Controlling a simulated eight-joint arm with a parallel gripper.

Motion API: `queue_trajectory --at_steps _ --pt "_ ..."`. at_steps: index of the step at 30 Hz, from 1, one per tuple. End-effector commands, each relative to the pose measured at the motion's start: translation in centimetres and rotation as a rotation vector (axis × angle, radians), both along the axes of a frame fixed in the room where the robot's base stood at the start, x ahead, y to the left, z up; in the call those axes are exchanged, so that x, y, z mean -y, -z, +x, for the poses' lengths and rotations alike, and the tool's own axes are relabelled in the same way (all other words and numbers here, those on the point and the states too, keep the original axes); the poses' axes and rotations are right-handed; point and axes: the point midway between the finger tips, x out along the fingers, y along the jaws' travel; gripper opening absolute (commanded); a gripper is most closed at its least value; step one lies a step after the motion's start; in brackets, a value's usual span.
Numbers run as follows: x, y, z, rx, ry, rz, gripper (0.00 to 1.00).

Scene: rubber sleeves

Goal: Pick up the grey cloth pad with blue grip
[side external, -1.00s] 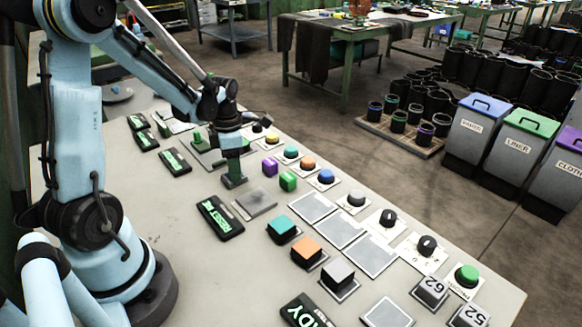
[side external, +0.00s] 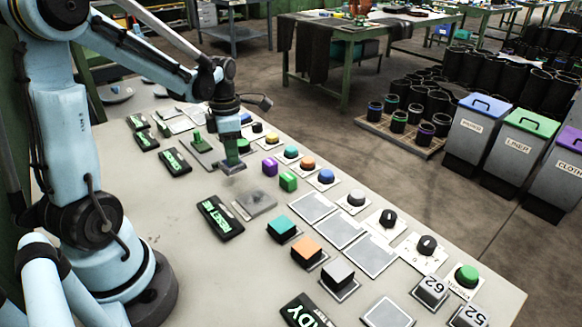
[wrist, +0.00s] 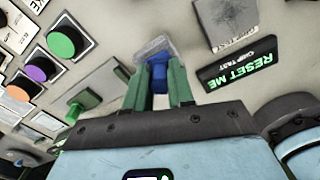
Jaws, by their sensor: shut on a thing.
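The grey cloth pad (wrist: 150,47) shows in the wrist view just beyond my fingertips, its edge pale and partly see-through. Its blue grip (wrist: 159,73) stands between the two green fingers of my gripper (wrist: 160,80), which are shut on it. In the side view my gripper (side external: 230,152) points down over the panel, and the pad (side external: 233,168) is a flat grey piece under the fingers. It seems to be a little above the panel, though the gap is hard to judge.
A grey square plate (side external: 255,203) lies in front of the pad, beside a black "RESET ME" sign (side external: 220,217). Coloured knobs and buttons (side external: 308,163) run along the panel's right side. A green upright part (side external: 198,140) stands behind and left of my gripper.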

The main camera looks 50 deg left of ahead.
Motion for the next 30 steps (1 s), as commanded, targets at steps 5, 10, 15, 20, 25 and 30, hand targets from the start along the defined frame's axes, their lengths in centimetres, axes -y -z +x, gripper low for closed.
queue_trajectory --at_steps 5,10,15,20,25,30 --pt "4.3 -2.5 -0.2 0.0 0.009 0.0 0.0" --pt "7.9 -4.6 -0.4 0.0 0.007 0.0 0.0" --pt "10.3 -6.1 -0.5 0.0 0.005 0.0 0.0" --pt "11.4 -6.8 -0.5 0.0 0.002 0.0 0.0" --pt "11.7 -7.0 -0.5 0.0 -0.001 0.0 0.0" --pt "11.7 -7.0 -0.5 0.0 -0.001 0.0 0.0"
